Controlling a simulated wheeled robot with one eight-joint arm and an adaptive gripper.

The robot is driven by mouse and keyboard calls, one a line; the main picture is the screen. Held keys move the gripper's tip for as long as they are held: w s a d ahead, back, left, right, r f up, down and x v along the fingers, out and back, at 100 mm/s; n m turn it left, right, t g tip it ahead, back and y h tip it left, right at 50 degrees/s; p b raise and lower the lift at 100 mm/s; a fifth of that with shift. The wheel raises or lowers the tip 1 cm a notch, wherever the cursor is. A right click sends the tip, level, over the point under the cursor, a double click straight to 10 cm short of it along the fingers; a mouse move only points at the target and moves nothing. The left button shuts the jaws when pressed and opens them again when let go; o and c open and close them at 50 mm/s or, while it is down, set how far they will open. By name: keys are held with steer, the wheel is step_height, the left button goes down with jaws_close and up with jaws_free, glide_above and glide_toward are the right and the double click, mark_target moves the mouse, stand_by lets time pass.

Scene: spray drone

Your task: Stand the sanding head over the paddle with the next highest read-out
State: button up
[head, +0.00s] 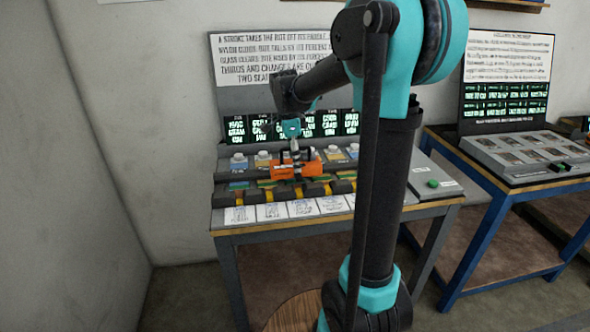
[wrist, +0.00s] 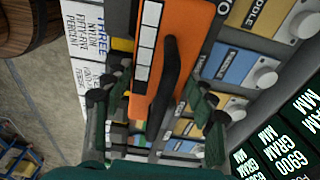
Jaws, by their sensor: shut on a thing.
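The orange sanding head (head: 297,169), with a black handle, is held in my gripper (head: 293,146) over the middle of the near bench. In the wrist view the sanding head (wrist: 182,45) lies between the fingers of my gripper (wrist: 155,103), which is shut on it. A row of yellow and dark paddles (head: 342,186) runs below and in front of the head. The head hides part of the row. I cannot tell which paddle it is over, or whether it touches. Green read-outs (head: 262,128) stand behind; one (wrist: 292,160) shows 6900 in the wrist view. The others are too small or partly hidden.
White knobs (head: 238,161) stand on coloured labels behind the paddles. Printed cards (head: 271,212) lie along the front edge. A panel with a green button (head: 433,183) is at the right. A second blue-framed bench (head: 525,178) stands further right. My arm hides the bench's right part.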

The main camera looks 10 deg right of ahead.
steer(key=shift+f, duration=1.85)
steer(key=shift+f, duration=0.1)
steer(key=o, duration=1.7)
steer(key=r, duration=0.4)
steer(key=a+r, duration=0.1)
steer(key=r, duration=0.7)
steer(key=shift+a, duration=0.25)
